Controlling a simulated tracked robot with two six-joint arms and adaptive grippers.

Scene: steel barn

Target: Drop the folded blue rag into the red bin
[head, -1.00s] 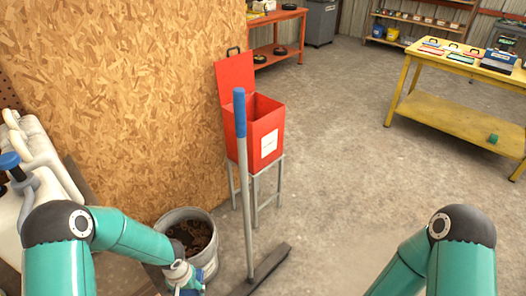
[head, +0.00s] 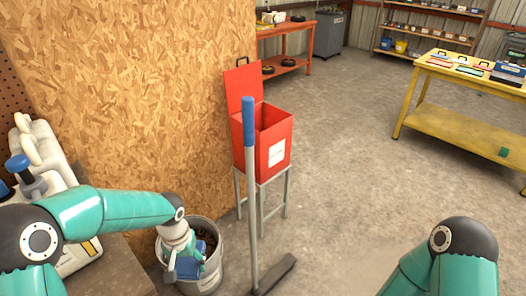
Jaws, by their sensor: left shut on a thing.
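The red bin (head: 273,150) stands on a grey metal stand beside the chipboard wall, with its lid raised at the back and a white label on its front. My left gripper (head: 192,262) is at the lower left of the head view, shut on the blue rag (head: 208,243), which is mostly hidden by the gripper. The gripper appears in front of a grey bucket, left of and below the red bin and apart from it. Of my right arm only upper links show; its gripper is out of view.
A broom (head: 250,180) with a blue-tipped handle stands upright just in front of the bin. The bucket (head: 210,282) holds brown scraps. White jugs (head: 45,160) stand at the left. A yellow table (head: 455,110) is at the right; the floor between is clear.

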